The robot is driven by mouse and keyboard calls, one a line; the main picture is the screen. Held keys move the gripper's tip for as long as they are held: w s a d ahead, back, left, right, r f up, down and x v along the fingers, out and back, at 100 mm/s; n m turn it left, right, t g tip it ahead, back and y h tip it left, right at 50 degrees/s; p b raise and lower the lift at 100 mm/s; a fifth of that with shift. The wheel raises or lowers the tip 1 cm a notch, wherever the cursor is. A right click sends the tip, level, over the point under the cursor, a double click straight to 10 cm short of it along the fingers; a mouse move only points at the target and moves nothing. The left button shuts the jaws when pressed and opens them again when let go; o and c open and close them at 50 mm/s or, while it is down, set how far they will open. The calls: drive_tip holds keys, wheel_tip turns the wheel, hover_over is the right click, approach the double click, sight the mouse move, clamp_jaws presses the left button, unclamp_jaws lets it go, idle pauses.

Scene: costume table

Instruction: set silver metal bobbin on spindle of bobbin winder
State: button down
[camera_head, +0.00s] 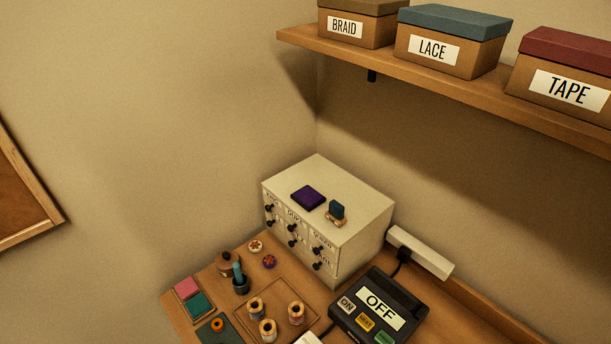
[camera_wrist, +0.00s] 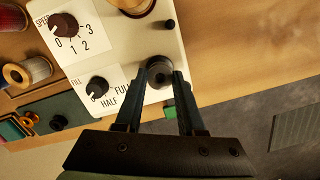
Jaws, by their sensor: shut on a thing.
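My gripper (camera_wrist: 163,82) is in the wrist view, its two dark fingers closed on a dark grey round metal bobbin (camera_wrist: 159,66), seen from above with a darker centre. The bobbin winder (camera_wrist: 140,42) is the cream box with a SPEED dial (camera_wrist: 65,25) and a FILL dial (camera_wrist: 97,87). A short dark upright peg (camera_wrist: 170,24), which looks like its spindle, stands near the top right of the box. The held bobbin appears below this peg, apart from it, over the box's right edge. Its height above the box is unclear. My gripper is not in the head view.
Spools (camera_wrist: 37,68) stand left of the winder in the wrist view. The wood table (camera_wrist: 225,50) is bare to its right, with grey floor beyond its edge. In the head view, a drawer cabinet (camera_head: 350,215) and a black OFF box (camera_head: 350,312) stand towards the wall.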

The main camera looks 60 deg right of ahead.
drive_tip(key=shift+f+b, duration=0.45)
drive_tip(key=shift+f, duration=0.2)
drive_tip(key=c, duration=0.8)
unclamp_jaws()
drive_tip(key=shift+r, duration=0.15)
drive_tip(key=r+p, duration=0.5)
drive_tip(key=p, duration=0.1)
drive_tip(key=shift+w+a+r, duration=0.25)
drive_tip(key=shift+r, duration=0.15)
drive_tip(key=shift+w+a+r, duration=0.1)
drive_tip(key=shift+a+r, duration=0.05)
drive_tip(key=shift+r, duration=1.1)
drive_tip(key=shift+w+a+r, duration=0.1)
drive_tip(key=shift+a+r, duration=0.05)
drive_tip(key=shift+r, duration=1.05)
